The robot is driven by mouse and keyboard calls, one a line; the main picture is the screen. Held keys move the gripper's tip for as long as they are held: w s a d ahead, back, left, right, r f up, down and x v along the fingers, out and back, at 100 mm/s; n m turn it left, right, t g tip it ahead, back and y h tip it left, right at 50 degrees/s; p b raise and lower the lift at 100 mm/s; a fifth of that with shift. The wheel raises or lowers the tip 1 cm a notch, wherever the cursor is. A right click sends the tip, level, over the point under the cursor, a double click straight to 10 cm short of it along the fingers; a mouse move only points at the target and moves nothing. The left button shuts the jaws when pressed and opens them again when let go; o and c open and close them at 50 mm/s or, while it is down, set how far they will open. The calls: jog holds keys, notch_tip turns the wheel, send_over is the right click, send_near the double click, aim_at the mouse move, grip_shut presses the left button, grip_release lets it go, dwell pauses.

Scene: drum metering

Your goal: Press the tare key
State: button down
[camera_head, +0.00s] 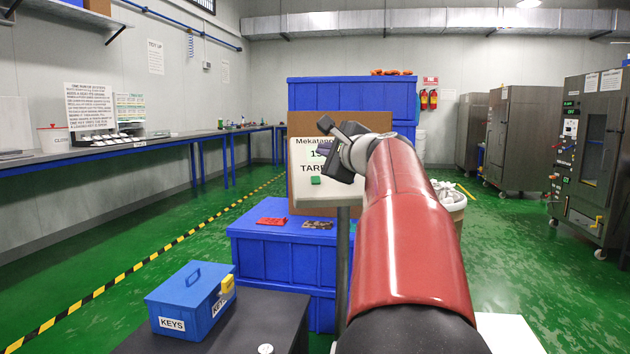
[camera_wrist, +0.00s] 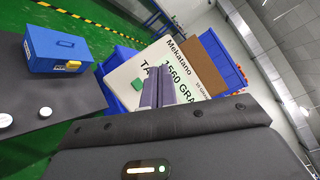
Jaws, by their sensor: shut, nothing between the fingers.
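The weighing indicator (camera_head: 325,192) is a pale panel on a post, marked "Mekatano" and "TARE". Its green key (camera_head: 315,180) is on the lower left of the panel, clear of my gripper in the head view. I cannot see any contact with the key.
A blue box marked "KEYS" (camera_head: 190,300) with a yellow lock stands on a dark table (camera_head: 255,325) at front left. Blue crates (camera_head: 275,260) stand below the panel, with a red item (camera_head: 271,221) on top. A cardboard sheet (camera_head: 355,122) is behind the panel.

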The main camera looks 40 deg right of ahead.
aim_at(320, 176)
jog(key=w+d+f+b, duration=0.2)
jog(key=w+d+f, duration=0.1)
jog(key=w+f, duration=0.2)
jog(key=shift+w+f+b, duration=0.15)
jog(key=shift+f+b, duration=0.2)
jog(key=shift+f, duration=0.2)
jog(key=shift+w+f, duration=0.1)
jog(key=shift+f, duration=0.05)
dwell(1.7)
jog(key=shift+w+d+f, duration=0.15)
jog(key=shift+w+d+f+b, duration=0.1)
jog(key=shift+w+f+b, duration=0.15)
jog(key=shift+b, duration=0.1)
dwell(0.9)
jog(key=shift+s+r, duration=0.1)
jog(key=shift+s+a+r, duration=0.3)
jog(key=shift+s+r, duration=0.1)
jog(key=shift+r, duration=0.1)
jog(key=s+r, duration=0.1)
jog(key=s+a+r+p, duration=0.1)
jog(key=s+r, duration=0.1)
jog(key=shift+a+r+p, duration=0.2)
jog(key=shift+a+p, duration=0.15)
dwell(0.4)
